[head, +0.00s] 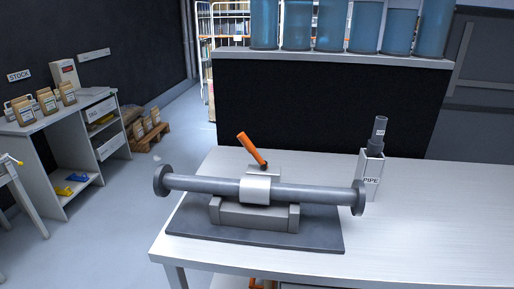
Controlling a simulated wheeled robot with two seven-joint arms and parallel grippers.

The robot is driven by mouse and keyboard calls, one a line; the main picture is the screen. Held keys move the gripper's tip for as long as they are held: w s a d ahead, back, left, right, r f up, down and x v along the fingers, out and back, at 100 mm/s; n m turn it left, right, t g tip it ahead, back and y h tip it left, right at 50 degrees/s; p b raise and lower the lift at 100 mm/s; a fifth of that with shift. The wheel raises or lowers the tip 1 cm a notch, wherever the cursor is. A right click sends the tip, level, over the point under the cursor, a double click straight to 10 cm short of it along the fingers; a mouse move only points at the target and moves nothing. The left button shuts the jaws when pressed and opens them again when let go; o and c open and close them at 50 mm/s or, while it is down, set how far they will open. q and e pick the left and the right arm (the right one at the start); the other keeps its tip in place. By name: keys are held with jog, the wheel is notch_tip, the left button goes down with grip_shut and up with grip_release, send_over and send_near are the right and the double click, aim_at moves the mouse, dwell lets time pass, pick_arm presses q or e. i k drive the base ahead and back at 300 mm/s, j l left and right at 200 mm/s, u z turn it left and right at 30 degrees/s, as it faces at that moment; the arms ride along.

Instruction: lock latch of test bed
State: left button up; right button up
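The test bed (320,240) is a dark grey plate with a grey cradle block (258,217) on the white table. A grey flanged pipe (315,194) lies across the cradle, under a light metal clamp (256,190) at its middle. The latch has an orange handle (252,149) behind the clamp. The handle stands up, tilted to the upper left. I cannot tell whether the latch is engaged. Neither of my grippers shows in the head view.
A white box labelled PIPE (371,176), with a grey pipe piece in it, stands right of the test bed. The table (440,220) is clear at the right. Blue cylinders (330,27) stand on a shelf behind. A side bench (75,120) with bags is at the left.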

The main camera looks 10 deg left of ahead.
aim_at(242, 137)
jog(key=k, duration=0.15)
jog(key=k+z, duration=0.25)
jog(key=z, duration=0.25)
jog(key=k+l+z, duration=0.15)
jog(key=z, duration=0.35)
jog(key=j+z, duration=0.35)
jog(key=j, duration=2.8)
jog(key=i, duration=0.05)
